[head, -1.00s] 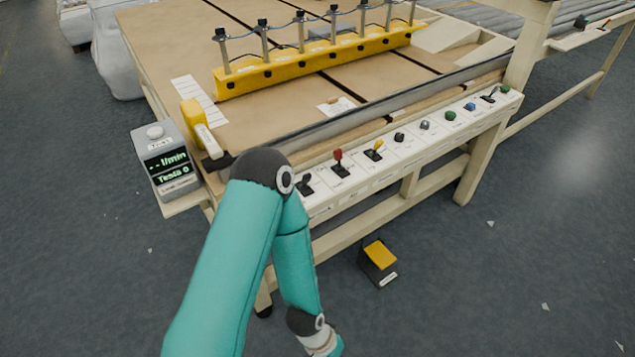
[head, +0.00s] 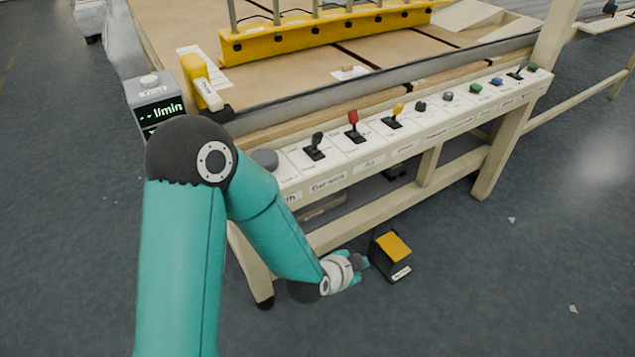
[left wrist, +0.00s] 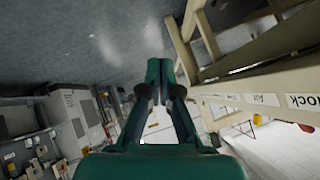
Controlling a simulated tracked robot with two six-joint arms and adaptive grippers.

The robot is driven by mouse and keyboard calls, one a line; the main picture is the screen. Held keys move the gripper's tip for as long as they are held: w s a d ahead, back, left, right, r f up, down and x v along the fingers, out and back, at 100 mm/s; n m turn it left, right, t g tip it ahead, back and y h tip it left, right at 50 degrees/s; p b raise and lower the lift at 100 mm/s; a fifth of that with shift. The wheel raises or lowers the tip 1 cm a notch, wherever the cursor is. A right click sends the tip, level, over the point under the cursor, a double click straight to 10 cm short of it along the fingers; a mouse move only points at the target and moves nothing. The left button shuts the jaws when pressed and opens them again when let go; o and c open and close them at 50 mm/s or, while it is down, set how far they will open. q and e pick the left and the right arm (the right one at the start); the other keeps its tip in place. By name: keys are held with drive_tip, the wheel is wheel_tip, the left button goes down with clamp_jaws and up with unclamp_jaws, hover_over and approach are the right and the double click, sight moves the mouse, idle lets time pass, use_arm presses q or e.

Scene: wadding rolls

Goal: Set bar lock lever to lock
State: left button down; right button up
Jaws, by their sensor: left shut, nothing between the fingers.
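A black lever (head: 315,146) stands on the white control strip along the table's front edge, left of a red lever (head: 353,127). The label below it (head: 328,183) is blurred but seems to read "Bar lock". The exact lever setting is too small to tell. My left gripper (head: 361,263) is low in front of the table, below the strip and well apart from the lever. In the left wrist view its fingers (left wrist: 161,78) are together and hold nothing. A label ending in "lock" (left wrist: 305,103) shows there at the right. My right gripper is not in view.
A yellow-topped pedal box (head: 393,255) stands on the floor just right of my left gripper. The table's front rail and legs (head: 482,160) are close above and behind it. A yellow-topped lever (head: 395,114) and several buttons continue along the strip to the right.

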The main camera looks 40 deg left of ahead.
use_arm(q)
drive_tip(key=w+a+r+m+t+y+b, duration=0.3)
drive_tip(key=a+r+m+t+b, duration=0.25)
drive_tip(key=b, duration=0.45)
drive_tip(key=s+a+r+m+t+y+b, duration=0.3)
drive_tip(key=s+a+r+t+y+b, duration=0.1)
drive_tip(key=r+b, duration=0.3)
drive_tip(key=shift+s+a+r+m+y, duration=0.2)
drive_tip(key=shift+a+r+m+y, duration=0.15)
drive_tip(key=shift+a+r+y, duration=0.4)
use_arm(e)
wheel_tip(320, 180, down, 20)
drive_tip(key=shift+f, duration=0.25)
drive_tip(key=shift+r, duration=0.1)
